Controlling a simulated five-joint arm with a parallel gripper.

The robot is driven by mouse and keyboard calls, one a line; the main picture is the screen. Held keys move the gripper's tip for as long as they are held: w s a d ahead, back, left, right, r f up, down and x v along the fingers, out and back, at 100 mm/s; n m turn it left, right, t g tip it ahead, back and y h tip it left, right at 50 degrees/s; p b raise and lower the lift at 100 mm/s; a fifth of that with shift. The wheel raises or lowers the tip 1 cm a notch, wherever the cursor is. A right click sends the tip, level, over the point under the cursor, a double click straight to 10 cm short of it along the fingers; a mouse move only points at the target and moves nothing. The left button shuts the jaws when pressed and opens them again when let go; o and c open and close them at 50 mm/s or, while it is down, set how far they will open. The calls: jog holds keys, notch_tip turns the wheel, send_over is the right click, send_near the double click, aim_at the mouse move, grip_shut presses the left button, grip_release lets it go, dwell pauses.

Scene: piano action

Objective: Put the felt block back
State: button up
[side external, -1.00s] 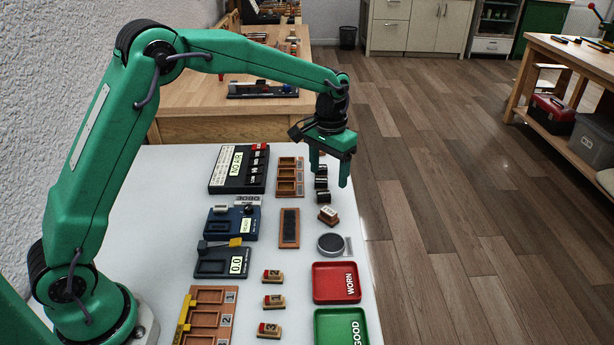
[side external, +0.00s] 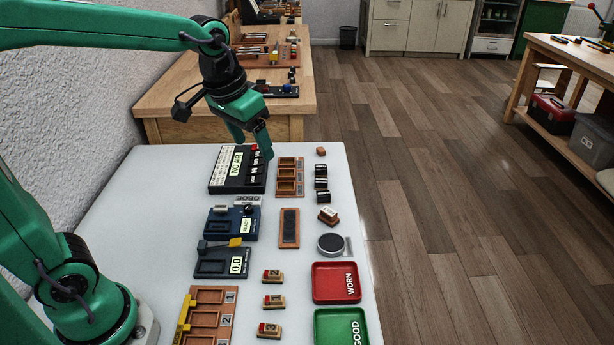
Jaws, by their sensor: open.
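My gripper (side external: 254,146) is open and empty, pointing down over the far end of the black device with a label display (side external: 225,170). A small block with a pale labelled top and brown base (side external: 328,215) sits on the right side of the white table; I cannot tell for sure whether it is the felt block. A long wooden tray with a dark inset (side external: 289,228) lies left of it. A small reddish-brown block (side external: 321,151) stands alone near the far right corner of the table.
A round dark pad (side external: 331,243), red WORN tray (side external: 336,282) and green GOOD tray (side external: 341,328) line the right edge. Small numbered blocks (side external: 273,301) lie nearer.

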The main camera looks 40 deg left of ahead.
jog(key=s+a+f+t, duration=0.1)
jog(key=s+t, duration=0.1)
jog(key=s, duration=1.1)
jog(key=shift+a+f, duration=0.35)
jog(key=shift+a, duration=0.05)
dwell(0.5)
